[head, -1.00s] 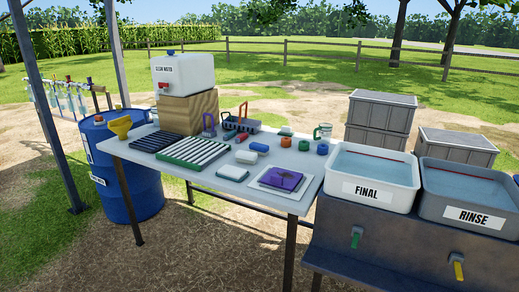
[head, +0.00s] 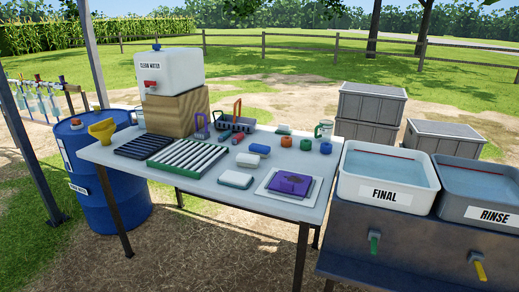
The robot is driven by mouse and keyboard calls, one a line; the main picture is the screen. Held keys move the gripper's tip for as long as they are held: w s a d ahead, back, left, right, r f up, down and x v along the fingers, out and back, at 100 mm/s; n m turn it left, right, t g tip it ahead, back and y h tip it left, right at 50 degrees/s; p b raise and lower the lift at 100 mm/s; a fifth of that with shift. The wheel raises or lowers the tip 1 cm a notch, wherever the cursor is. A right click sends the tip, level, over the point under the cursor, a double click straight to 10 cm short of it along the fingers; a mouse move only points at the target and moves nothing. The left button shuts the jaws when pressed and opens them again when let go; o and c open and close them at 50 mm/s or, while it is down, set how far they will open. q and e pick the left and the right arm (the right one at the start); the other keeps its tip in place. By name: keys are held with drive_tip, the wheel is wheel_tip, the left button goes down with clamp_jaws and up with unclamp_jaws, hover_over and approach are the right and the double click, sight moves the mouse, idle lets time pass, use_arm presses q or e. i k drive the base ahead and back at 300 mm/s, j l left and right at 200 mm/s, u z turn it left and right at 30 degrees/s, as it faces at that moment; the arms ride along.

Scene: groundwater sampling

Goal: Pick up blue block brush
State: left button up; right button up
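A small block with blue on it (head: 259,149) lies near the middle of the white table (head: 210,188), and it looks like the blue block brush. Its top looks blue-white, and bristles are too small to make out. A grey block (head: 247,160) lies just in front of it. A larger white block with a darker base (head: 235,179) lies closer to the front edge. Neither of my grippers shows in the head view.
A purple cloth (head: 290,184) lies on a white board at the table's right. A green-edged rack (head: 188,155) and a dark rack (head: 143,146) fill the left. Orange (head: 306,144) and blue (head: 326,148) pieces sit behind. The FINAL basin (head: 388,175) stands right of the table.

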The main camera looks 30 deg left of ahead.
sight(263, 151)
drive_tip(key=j+z, duration=0.3)
drive_tip(key=j, duration=0.85)
drive_tip(key=k+j+z, duration=0.1)
drive_tip(key=j+z, duration=0.15)
drive_tip(key=j, duration=0.95)
